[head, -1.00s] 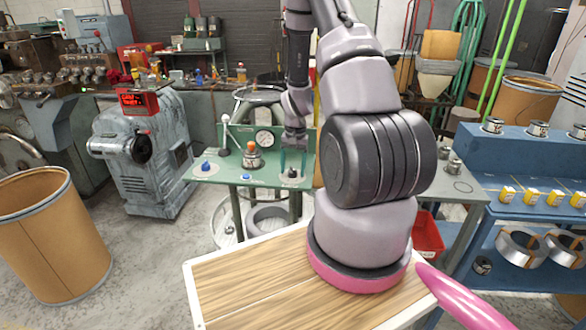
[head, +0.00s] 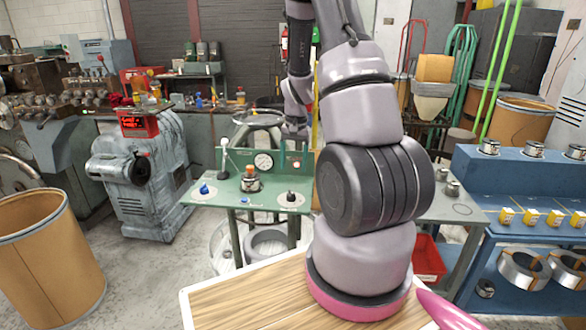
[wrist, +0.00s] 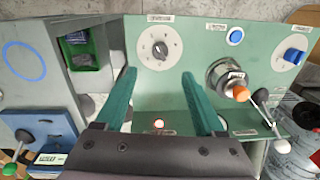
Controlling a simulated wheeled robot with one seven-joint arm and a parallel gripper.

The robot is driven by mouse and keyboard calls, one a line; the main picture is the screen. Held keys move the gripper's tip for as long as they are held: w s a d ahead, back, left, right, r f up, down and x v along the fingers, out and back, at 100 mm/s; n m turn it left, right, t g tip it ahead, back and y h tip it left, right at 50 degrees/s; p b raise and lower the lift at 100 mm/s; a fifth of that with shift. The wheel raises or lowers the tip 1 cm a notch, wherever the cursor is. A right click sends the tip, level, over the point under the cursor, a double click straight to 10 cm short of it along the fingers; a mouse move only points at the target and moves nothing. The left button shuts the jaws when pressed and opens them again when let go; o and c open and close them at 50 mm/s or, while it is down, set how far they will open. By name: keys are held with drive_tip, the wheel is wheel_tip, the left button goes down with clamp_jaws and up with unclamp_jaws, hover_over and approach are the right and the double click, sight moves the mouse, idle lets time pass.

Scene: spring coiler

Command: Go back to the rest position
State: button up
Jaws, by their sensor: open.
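My gripper (head: 294,150) hangs above the green control console (head: 230,200) in the head view, apart from it. In the wrist view its two teal fingers (wrist: 158,76) are spread with nothing between them. Beyond the fingertips, the wrist view shows a black rotary knob (wrist: 160,47) on a white dial. The same knob shows in the head view (head: 290,196), below the gripper. The console also carries an orange-capped control (head: 250,180), a blue control (head: 204,189) and a small blue button (head: 247,203).
A white-ball lever (head: 223,143) and a gauge (head: 263,162) rise from the console. A grey machine (head: 140,185) and a fibre drum (head: 45,265) stand left. A blue rack (head: 520,190) stands right. A wooden tabletop (head: 240,300) is in front. Grey floor shows between machine and drum.

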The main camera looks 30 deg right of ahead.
idle(0.3)
drive_tip(key=s+a+r+n+t, duration=0.15)
drive_tip(key=a+r, duration=0.25)
drive_tip(key=r, duration=0.6)
drive_tip(key=s+a+r+t, duration=0.2)
drive_tip(key=s+a+r, duration=0.1)
drive_tip(key=r, duration=0.6)
drive_tip(key=s+a+r+n+t, duration=0.1)
drive_tip(key=s+a+r, duration=0.2)
drive_tip(key=s+r, duration=0.3)
drive_tip(key=s+a+r+n+t+y, duration=0.1)
drive_tip(key=s+a+r+t, duration=0.1)
drive_tip(key=s+a+r, duration=0.2)
drive_tip(key=s+r, duration=0.3)
drive_tip(key=s, duration=0.2)
drive_tip(key=shift+s+a+r+y, duration=0.15)
drive_tip(key=shift+s+y, duration=0.1)
drive_tip(key=shift+y, duration=0.05)
